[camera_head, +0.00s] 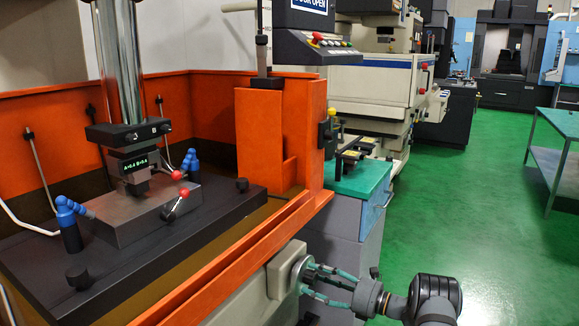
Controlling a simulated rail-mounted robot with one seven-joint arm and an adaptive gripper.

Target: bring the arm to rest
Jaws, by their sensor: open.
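My gripper (309,279) is at the lower middle, with teal fingers and a grey wrist, reaching left from my dark arm. Its fingers are spread open, with nothing seen held between them. The fingertips are close to a round grey knob (298,270) on a beige box (262,298) at the outer side of the orange tank. I cannot tell whether they touch the knob.
The orange tank (250,262) of the erosion machine holds a grey block (145,212) under the machine head (128,134). A cabinet with a teal top (357,182) stands close behind my gripper. Green floor (490,230) is clear at right, before a workbench (560,160).

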